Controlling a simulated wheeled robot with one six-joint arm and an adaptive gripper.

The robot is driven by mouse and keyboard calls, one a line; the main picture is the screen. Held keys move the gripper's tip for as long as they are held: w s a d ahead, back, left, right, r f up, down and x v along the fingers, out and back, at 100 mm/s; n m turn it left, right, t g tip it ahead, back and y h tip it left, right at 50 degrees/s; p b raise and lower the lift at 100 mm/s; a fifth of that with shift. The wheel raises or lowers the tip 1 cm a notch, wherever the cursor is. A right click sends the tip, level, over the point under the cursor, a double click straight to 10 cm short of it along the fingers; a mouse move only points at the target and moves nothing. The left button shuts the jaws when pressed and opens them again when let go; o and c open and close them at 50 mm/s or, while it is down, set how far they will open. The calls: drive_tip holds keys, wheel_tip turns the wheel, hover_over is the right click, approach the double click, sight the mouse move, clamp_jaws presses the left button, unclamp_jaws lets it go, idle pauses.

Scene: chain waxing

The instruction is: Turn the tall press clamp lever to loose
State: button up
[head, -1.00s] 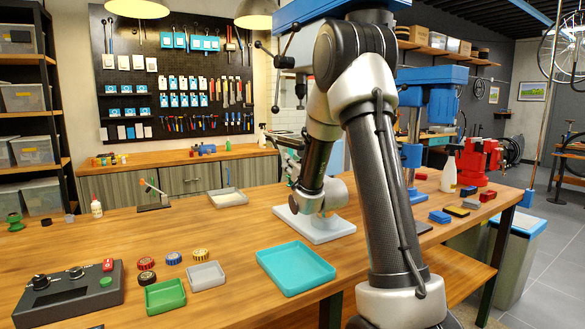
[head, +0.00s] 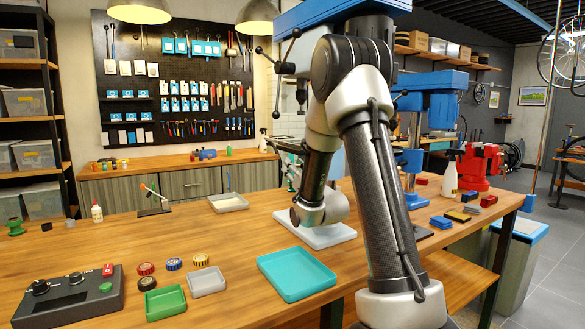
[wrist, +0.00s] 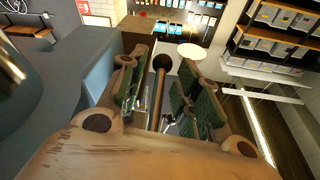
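The tall press has a blue head (head: 345,12), dark ball-ended spokes at its left and a pale base plate (head: 318,238) on the bench. My arm covers much of it in the head view, and the clamp lever cannot be made out there. In the wrist view a thin brown rod with a dark ball end (wrist: 163,63) runs between the fingers of my gripper (wrist: 160,100). It may be the clamp lever; I cannot be sure. The green-padded fingers stand apart on both sides of the rod, with gaps showing. In the head view my gripper is hidden behind my arm.
A second blue press (head: 428,92) and a red vise (head: 478,165) stand at the right. A teal tray (head: 296,273), a green tray (head: 165,302), a grey tray (head: 207,281) and a control box (head: 68,298) lie on the front of the bench. The bench middle is mostly clear.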

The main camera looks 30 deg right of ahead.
drive_tip(key=v, duration=0.6)
drive_tip(key=shift+s, duration=0.2)
